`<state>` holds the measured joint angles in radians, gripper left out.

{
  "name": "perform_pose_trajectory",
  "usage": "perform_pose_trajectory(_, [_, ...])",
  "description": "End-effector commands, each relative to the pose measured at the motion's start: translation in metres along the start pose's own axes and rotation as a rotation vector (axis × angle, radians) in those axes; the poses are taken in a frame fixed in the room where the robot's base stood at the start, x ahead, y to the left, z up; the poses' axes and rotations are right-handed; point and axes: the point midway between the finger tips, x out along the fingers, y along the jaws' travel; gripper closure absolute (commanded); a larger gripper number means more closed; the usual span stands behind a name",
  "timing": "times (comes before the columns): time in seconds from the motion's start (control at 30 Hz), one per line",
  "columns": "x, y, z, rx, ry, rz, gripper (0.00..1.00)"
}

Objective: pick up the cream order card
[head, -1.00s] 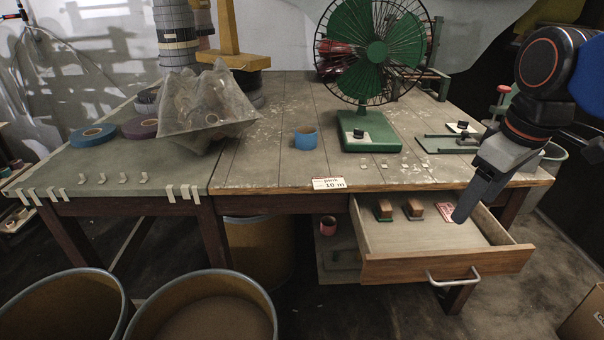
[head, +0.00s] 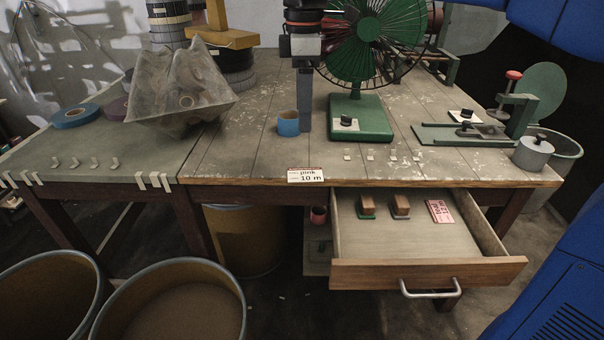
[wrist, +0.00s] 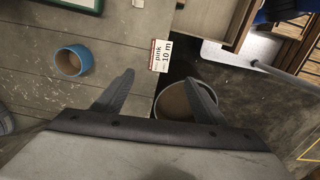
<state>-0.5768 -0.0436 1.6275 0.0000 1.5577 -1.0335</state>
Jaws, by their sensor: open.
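The cream order card (head: 306,175) lies at the front edge of the wooden table, with a red band and the print "pink 10 m". In the wrist view the card (wrist: 160,56) shows just beyond the fingertips, roughly centred between them and clear of both. My gripper (wrist: 160,77) is open and empty, its two dark fingers spread apart. In the head view my gripper (head: 305,128) points down over the table, behind the card and beside the blue tape roll (head: 288,123). The fingers are seen nearly edge-on there.
An open drawer (head: 430,273) juts out below the table, holding two wooden-handled stamps and a pink card (head: 439,211). A green fan (head: 362,118) stands behind on the right. Several small pale tabs lie right of the card. Round bins (head: 180,310) stand on the floor at front left.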

Motion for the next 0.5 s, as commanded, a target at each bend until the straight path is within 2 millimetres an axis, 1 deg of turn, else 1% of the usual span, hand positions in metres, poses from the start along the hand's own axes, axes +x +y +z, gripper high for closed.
perform_pose_trajectory(0.03, [0.010,-0.001,0.001,0.001,-0.002,-0.003,0.35])
perform_pose_trajectory(0.3, [0.058,0.000,0.001,0.002,-0.001,-0.002,0.35])
perform_pose_trajectory(0.4, [0.074,-0.001,0.001,0.002,-0.001,-0.002,0.35])
perform_pose_trajectory(0.5, [0.085,0.000,0.001,0.002,-0.001,-0.001,0.35])
